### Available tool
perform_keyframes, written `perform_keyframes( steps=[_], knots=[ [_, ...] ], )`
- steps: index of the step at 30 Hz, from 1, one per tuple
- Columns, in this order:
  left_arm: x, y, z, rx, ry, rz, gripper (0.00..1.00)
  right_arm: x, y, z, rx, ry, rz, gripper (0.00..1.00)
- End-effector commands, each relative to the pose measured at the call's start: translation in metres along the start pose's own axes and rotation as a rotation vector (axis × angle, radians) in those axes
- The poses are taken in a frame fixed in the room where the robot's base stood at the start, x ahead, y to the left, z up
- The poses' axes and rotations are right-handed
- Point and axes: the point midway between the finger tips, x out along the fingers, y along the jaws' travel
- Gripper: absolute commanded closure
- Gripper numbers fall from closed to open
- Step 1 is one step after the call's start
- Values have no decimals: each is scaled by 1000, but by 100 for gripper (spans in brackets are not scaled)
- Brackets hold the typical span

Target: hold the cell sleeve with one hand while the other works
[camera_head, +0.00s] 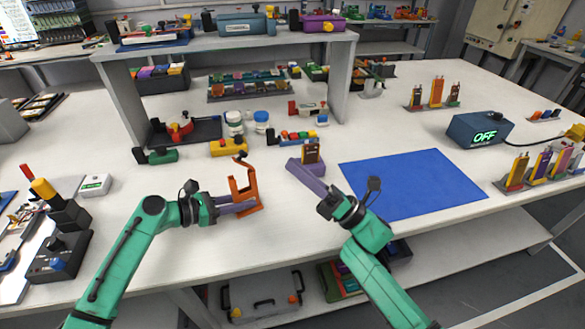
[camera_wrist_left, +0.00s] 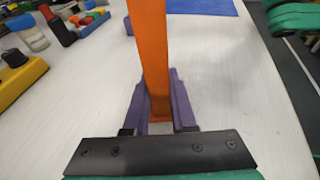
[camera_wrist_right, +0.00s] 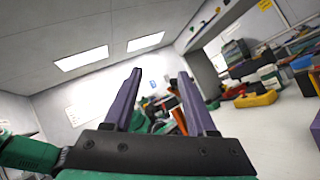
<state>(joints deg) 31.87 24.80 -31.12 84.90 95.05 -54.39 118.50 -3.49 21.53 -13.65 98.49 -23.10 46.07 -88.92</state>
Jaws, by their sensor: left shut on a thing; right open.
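The orange cell sleeve (camera_head: 252,184) stands upright near the table's front edge in the head view. My left gripper (camera_head: 248,206) is shut on its lower part. In the left wrist view the sleeve (camera_wrist_left: 150,55) rises between the purple fingers (camera_wrist_left: 155,97). My right gripper (camera_head: 297,170) is open, to the right of the sleeve and apart from it. In the right wrist view its fingers (camera_wrist_right: 160,74) are spread and empty. A dark cell with an orange part (camera_head: 311,151) shows just behind the right fingers; I cannot tell whether they touch it.
A blue mat (camera_head: 410,185) lies clear on the right. A power box reading OFF (camera_head: 480,131) and upright cells in a rack (camera_head: 540,168) stand beyond it. A yellow block (camera_head: 229,148) and small jars (camera_head: 261,118) are behind the sleeve. A black stand (camera_head: 60,255) is at left.

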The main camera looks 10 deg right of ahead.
Motion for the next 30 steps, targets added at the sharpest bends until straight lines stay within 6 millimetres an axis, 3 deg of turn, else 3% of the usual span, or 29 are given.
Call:
perform_keyframes(
  steps=[2,4,8,9,12,15,18,22,27,30],
  knots=[
    [0,0,0,0,0,0,100,1,-9,14,29,-43,-23,43],
    [0,0,0,0,0,0,100,1,-26,42,97,-129,-68,43],
    [0,0,0,0,0,0,100,-7,-82,115,359,-383,-183,43],
    [0,0,0,0,0,0,100,-12,-102,135,471,-465,-212,43],
    [0,0,0,0,0,0,100,-20,-145,169,785,-637,-254,43],
    [0,0,0,0,0,0,100,-15,-180,181,1141,-742,-264,43],
    [0,0,0,0,0,0,100,7,-201,169,1557,-748,-279,43],
    [0,0,0,0,0,0,100,47,-198,118,2078,-568,-410,43],
    [0,0,0,0,0,0,100,70,-147,49,2530,-170,-716,43],
    [0,0,0,0,0,0,100,69,-107,26,2680,94,-900,43]
  ],
)
